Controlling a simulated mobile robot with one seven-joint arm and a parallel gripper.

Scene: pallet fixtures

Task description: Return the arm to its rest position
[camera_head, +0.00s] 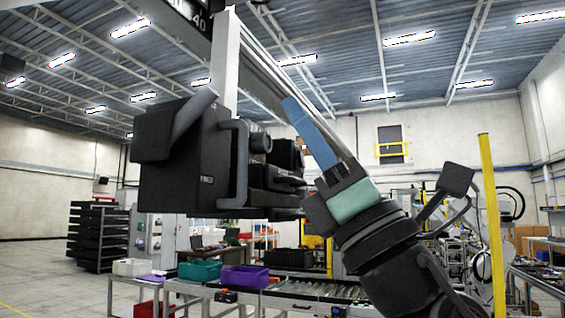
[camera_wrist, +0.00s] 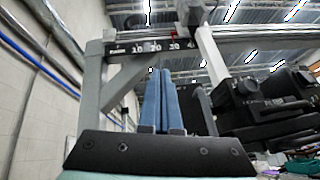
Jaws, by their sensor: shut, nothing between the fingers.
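My gripper (camera_head: 291,104) has blue fingers and a teal body, and it points up and to the left in the head view. In the wrist view, the blue fingers of my gripper (camera_wrist: 161,76) stand side by side, shut and empty. My arm (camera_head: 385,250) rises from the lower right of the head view, bent, with dark joints. The fingers overlap a light metal rail in the head view; I cannot tell the gap between them.
A large black machine head (camera_head: 190,160) hangs close on the left, and shows at right in the wrist view (camera_wrist: 265,105). A scaled beam (camera_wrist: 150,47) crosses above the fingers. A yellow post (camera_head: 491,220) stands right. Purple (camera_head: 245,277) and green (camera_head: 200,271) bins sit on tables below.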

